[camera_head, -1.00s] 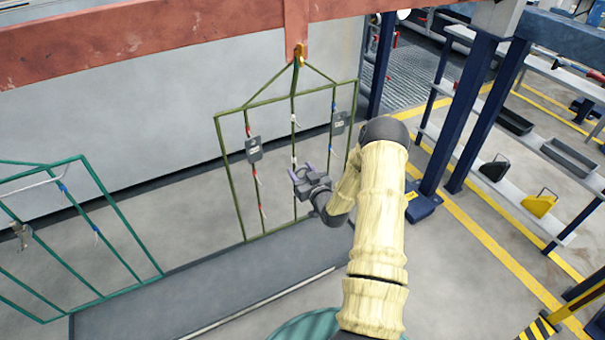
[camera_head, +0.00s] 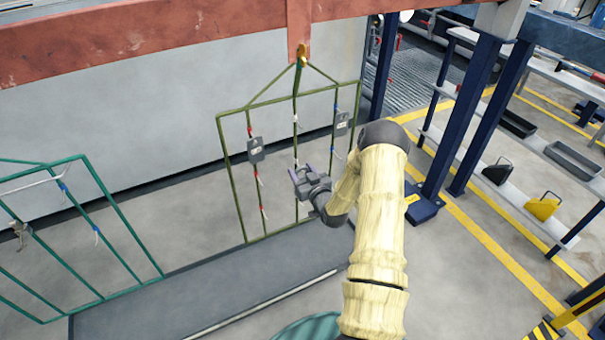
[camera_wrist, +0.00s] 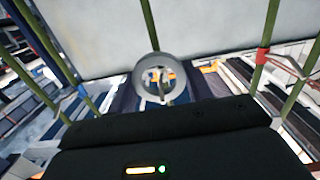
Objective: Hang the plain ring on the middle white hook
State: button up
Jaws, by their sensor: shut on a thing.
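The plain ring (camera_wrist: 155,59) is a grey round band in the wrist view, just beyond the dark body of my gripper. My gripper (camera_head: 300,176) is shut on it, in front of the middle bar of the green hanging rack (camera_head: 232,180). The fingertips are hard to make out in the wrist view. The middle bar (camera_wrist: 150,28) runs behind the ring. A thin hook-like piece shows through or in front of the ring's opening; I cannot tell which. White marks (camera_head: 295,118) sit on the middle bar above my gripper. The ring is too small to make out in the head view.
Red-marked hooks and a grey tagged part (camera_head: 256,149) are on the rack's left bar. Another grey part (camera_head: 341,124) hangs on the blue-marked right bar. A red beam (camera_head: 150,35) crosses above.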

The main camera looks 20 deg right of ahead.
jog(key=shift+w+f+b, duration=0.15)
jog(key=shift+f+b, duration=0.15)
jog(key=shift+f, duration=0.05)
dwell(0.7)
jog(key=o, duration=1.2)
jog(key=s+p, duration=0.1)
jog(key=s, duration=1)
jog(key=s+r+p, duration=0.1)
jog(key=s, duration=0.5)
jog(key=shift+s+d+p, duration=0.15)
jog(key=shift+p, duration=0.15)
